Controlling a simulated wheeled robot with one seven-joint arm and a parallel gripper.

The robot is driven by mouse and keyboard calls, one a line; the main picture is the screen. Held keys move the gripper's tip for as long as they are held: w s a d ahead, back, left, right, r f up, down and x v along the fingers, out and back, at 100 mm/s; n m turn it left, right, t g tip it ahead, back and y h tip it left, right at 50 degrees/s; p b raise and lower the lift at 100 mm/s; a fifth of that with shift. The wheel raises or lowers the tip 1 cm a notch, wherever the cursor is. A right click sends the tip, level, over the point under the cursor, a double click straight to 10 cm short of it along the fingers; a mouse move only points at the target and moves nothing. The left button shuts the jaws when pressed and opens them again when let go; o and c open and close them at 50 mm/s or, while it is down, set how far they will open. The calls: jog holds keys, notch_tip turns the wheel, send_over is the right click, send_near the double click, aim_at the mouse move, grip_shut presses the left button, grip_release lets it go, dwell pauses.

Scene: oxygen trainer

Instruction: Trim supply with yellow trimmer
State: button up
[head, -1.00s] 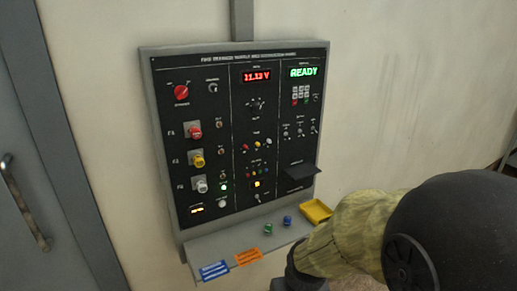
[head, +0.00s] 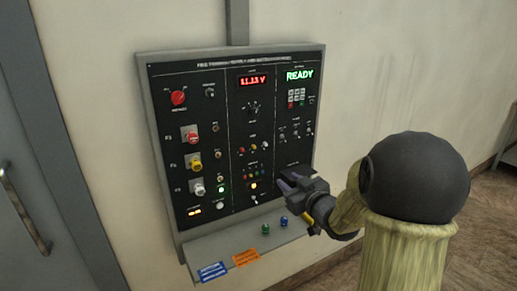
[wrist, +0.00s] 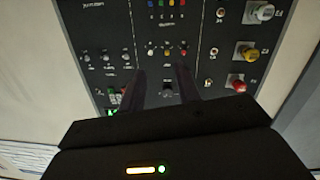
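The dark control panel (head: 228,135) hangs on the wall. A small yellow trimmer knob (head: 253,149) sits mid-panel in a row between a red and a white knob. In the wrist view, which shows the panel upside down, the yellow trimmer (wrist: 167,51) lies beyond my fingertips, roughly between them. My gripper (head: 283,180) is in front of the panel's lower right part; its two fingers (wrist: 162,76) are apart with nothing between them. No contact with the trimmer shows. The red supply display (head: 253,82) reads about 11.1 V; the last digit is unclear.
A larger yellow connector (head: 194,166) stands on the panel's left between red and white ones. A green display (head: 300,74) reads READY. The shelf (head: 215,245) below holds a green knob (head: 265,227) and a blue knob (head: 284,221). Free space lies right of the panel.

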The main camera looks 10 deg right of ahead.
aim_at(255, 148)
notch_tip(255, 148, up, 2)
jog(key=shift+r+n+t+y, duration=0.1)
jog(key=shift+n+t+y, duration=0.35)
jog(key=shift+y, duration=0.45)
jog(key=shift+w, duration=0.1)
jog(key=p+x, duration=0.3)
jog(key=x, duration=1.4)
jog(key=shift+w+a+f+p, duration=0.1)
jog(key=shift+w+f+p, duration=0.15)
jog(key=shift+p, duration=0.1)
grip_shut()
